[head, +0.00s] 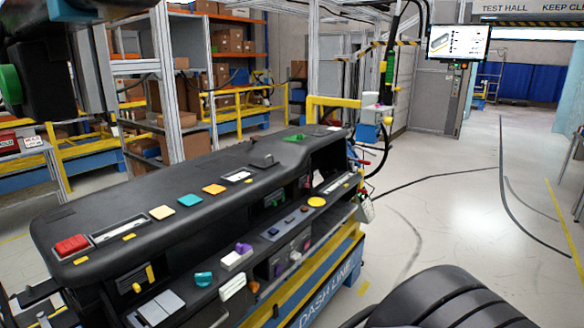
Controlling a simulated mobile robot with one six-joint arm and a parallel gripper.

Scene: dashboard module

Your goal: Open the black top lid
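A long black dashboard module (140,200) lies across a blue and yellow stand in the head view. Its black top surface carries several small coloured blocks and panels. A small raised black piece (263,160) sits on the top towards the far end. It may be the black top lid, and it looks flat and shut, but I cannot be sure. Dark and grey parts at the upper left look like my arm, with my gripper (96,68) seemingly among them, high and apart from the module. Its fingertips are not clear, and I see nothing held.
A yellow frame (335,103) and hanging cables rise beyond the module's far end. Shelves with boxes (228,41) and yellow rails stand behind. Open grey floor (440,200) with dark lines lies to the right.

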